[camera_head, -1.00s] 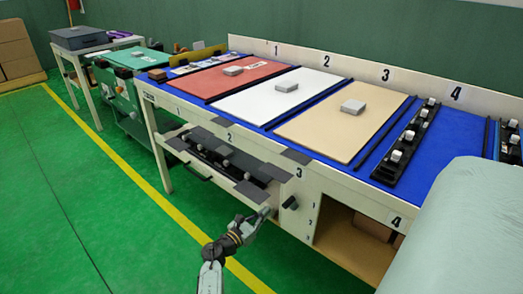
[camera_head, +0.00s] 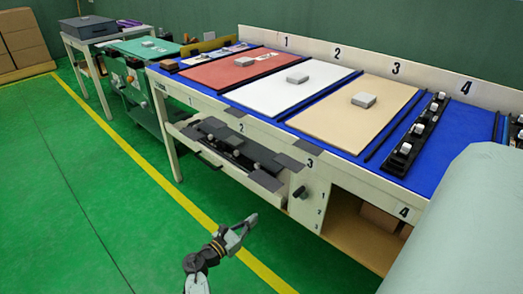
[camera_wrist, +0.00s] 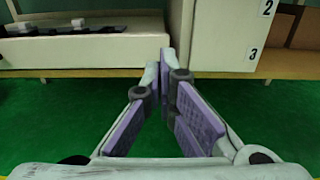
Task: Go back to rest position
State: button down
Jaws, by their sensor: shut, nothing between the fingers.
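My gripper (camera_head: 243,225) shows at the bottom centre of the head view, over the green floor in front of the workbench. In the wrist view my gripper (camera_wrist: 168,62) has its fingertips together with nothing between them. It is apart from the bench. The drawer-like shelf (camera_head: 237,152) under the bench top holds black strips with small clips and is pulled out toward the aisle. It also shows at the upper left of the wrist view (camera_wrist: 90,50).
The blue-topped workbench (camera_head: 448,150) carries red, white and tan panels, each with a grey block. A black knob (camera_head: 300,192) sticks out of its front. A pale green-grey rounded shape (camera_head: 455,225) fills the lower right. The green floor (camera_head: 70,210) at left is free.

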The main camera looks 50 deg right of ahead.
jog(key=shift+a, duration=1.1)
